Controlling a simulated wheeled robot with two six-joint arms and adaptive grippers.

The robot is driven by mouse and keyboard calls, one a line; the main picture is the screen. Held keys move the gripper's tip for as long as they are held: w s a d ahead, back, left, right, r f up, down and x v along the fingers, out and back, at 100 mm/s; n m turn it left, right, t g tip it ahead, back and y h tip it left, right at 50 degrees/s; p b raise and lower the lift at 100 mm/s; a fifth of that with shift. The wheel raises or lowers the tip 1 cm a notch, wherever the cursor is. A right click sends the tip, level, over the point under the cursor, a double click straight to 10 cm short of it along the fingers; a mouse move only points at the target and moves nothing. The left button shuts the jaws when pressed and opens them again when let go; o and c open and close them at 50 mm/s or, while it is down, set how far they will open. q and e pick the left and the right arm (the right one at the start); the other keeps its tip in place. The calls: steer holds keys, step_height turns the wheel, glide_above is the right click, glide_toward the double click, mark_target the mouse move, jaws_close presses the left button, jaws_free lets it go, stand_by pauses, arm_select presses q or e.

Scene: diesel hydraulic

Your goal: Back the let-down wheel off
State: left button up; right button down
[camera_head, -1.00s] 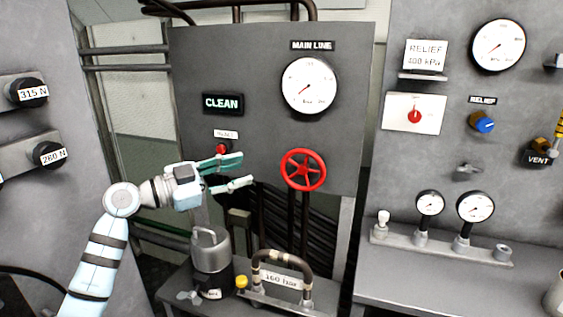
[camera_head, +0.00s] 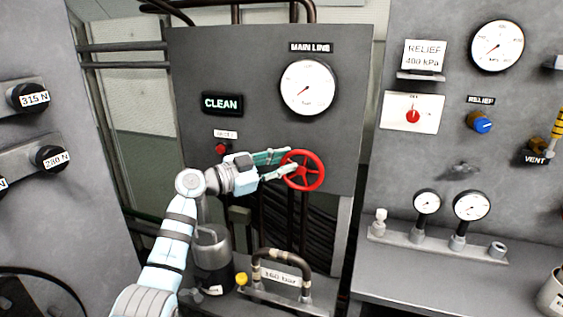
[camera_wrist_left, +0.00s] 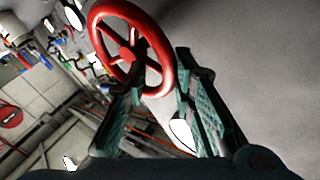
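The red let-down wheel (camera_head: 302,170) is mounted on the grey panel below the main line gauge (camera_head: 308,88). My left gripper (camera_head: 287,164) is at the left side of the wheel, its fingers pointing right at the rim. In the left wrist view the wheel (camera_wrist_left: 128,57) lies just ahead, and the gripper (camera_wrist_left: 158,85) is open with its two fingers apart. The wheel's lower rim appears near or between the fingertips; I cannot tell whether they touch it. My right gripper is not in view.
A bench with small gauges (camera_head: 470,206) is at right.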

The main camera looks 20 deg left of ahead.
arm_select(q)
steer(key=shift+a+r, duration=0.2)
steer(key=shift+r, duration=0.1)
jaws_close()
steer(key=shift+f+b, duration=0.1)
steer(key=shift+b, duration=0.5)
